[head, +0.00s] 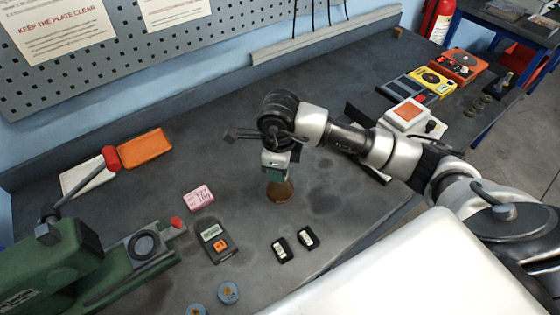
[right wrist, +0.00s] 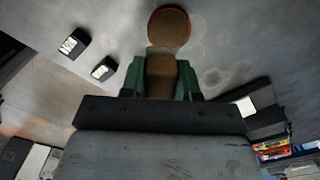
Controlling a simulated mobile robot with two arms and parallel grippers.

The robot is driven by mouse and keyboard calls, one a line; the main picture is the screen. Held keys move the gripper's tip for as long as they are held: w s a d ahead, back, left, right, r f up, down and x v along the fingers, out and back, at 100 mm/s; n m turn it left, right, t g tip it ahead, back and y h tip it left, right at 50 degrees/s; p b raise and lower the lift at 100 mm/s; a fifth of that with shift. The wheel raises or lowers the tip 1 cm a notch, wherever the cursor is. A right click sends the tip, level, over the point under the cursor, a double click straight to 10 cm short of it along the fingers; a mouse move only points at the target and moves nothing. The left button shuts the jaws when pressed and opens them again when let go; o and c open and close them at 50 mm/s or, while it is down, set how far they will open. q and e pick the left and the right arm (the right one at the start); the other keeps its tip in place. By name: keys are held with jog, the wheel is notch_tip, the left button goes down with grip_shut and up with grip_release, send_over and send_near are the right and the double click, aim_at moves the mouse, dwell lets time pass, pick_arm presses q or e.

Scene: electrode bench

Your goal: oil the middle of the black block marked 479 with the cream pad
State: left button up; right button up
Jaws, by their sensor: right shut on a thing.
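My right gripper (head: 276,170) points down over the middle of the bench. It is shut on the tan stem of a round brown pad (head: 279,191), which shows in the right wrist view (right wrist: 170,27) with an orange-brown rim. I see no clearly cream face on it. Two small black blocks with white labels lie below the gripper in the head view: a left one (head: 281,249) and a right one (head: 307,237). The right wrist view shows them too, apart from the pad. Their numbers are too small to read. My left gripper is not in view.
A pink labelled block (head: 198,198) and a dark device with a display (head: 215,241) lie left of the blocks. A green machine (head: 60,260) stands at the left front. Blue discs (head: 228,292) lie at the front. Coloured boxes (head: 432,80) stand at the right.

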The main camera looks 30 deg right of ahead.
aim_at(280, 189)
jog(key=m, duration=0.3)
jog(key=w+m, duration=0.1)
jog(key=m, duration=0.1)
jog(key=shift+d+f, duration=0.3)
jog(key=shift+d, duration=0.1)
jog(key=shift+d+f+m, duration=0.1)
jog(key=shift+f+m, duration=0.1)
jog(key=shift+m, duration=0.7)
pick_arm(q)
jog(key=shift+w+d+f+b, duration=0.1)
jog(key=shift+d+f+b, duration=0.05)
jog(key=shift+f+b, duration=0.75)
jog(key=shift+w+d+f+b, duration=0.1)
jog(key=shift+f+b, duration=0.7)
jog(key=shift+b, duration=0.1)
pick_arm(e)
jog(key=shift+f, duration=3)
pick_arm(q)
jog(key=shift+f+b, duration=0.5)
pick_arm(e)
jog(key=shift+f, duration=0.6)
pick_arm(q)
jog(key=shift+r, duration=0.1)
pick_arm(e)
jog(key=shift+r, duration=0.15)
pick_arm(q)
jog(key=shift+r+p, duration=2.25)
jog(key=shift+p, duration=0.1)
pick_arm(e)
jog(key=shift+r, duration=3.45)
